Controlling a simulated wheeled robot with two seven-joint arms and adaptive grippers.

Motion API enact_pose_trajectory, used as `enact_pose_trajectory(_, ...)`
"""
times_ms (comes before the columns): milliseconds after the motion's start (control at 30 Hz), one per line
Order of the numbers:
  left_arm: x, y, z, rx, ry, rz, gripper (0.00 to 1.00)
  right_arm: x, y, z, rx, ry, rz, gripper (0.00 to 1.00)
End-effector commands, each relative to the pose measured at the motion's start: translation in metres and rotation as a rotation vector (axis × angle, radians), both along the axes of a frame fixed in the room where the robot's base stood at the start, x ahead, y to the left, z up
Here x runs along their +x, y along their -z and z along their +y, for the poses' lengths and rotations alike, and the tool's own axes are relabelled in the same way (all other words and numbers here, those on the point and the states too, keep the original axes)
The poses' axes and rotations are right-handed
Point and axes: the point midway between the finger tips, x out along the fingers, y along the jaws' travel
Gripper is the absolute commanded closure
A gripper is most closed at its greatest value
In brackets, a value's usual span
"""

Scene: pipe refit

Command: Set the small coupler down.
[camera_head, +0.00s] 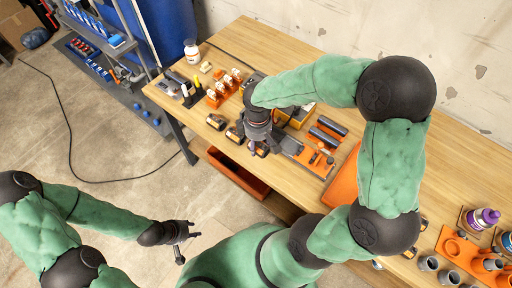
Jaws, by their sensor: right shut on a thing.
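My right gripper (257,147) reaches down over the work table (395,120), near its front edge. It is shut on a small dark thing, most likely the small coupler, which the fingers and wrist largely hide. I cannot tell whether that thing touches the table. Black and yellow cylindrical pieces (216,121) lie beside the gripper, along the front edge. My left gripper (187,244) is open and empty, over the floor in front of the table.
An orange tool board with grey pipes (326,132) lies just right of my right gripper. An orange tray (345,180) is beyond it. An orange rack (222,90) and a white bottle (191,51) stand left.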

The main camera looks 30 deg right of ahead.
Motion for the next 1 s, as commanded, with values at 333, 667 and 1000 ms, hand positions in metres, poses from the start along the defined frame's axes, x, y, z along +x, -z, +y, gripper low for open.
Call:
enact_pose_trajectory(333, 0.0, 0.01, 0.0, 0.0, 0.0, 0.0, 0.6, 0.018, 0.023, -0.005, 0.0, 0.001, -0.001, 0.78)
enact_pose_trajectory(667, 0.0, 0.023, 0.0, 0.0, 0.0, 0.0, 0.6, 0.022, 0.057, -0.006, 0.0, 0.001, -0.001, 0.78)
enact_pose_trajectory(1000, 0.0, 0.025, 0.0, 0.0, 0.0, 0.0, 0.6, 0.021, 0.06, -0.006, 0.0, 0.0, -0.001, 0.78)
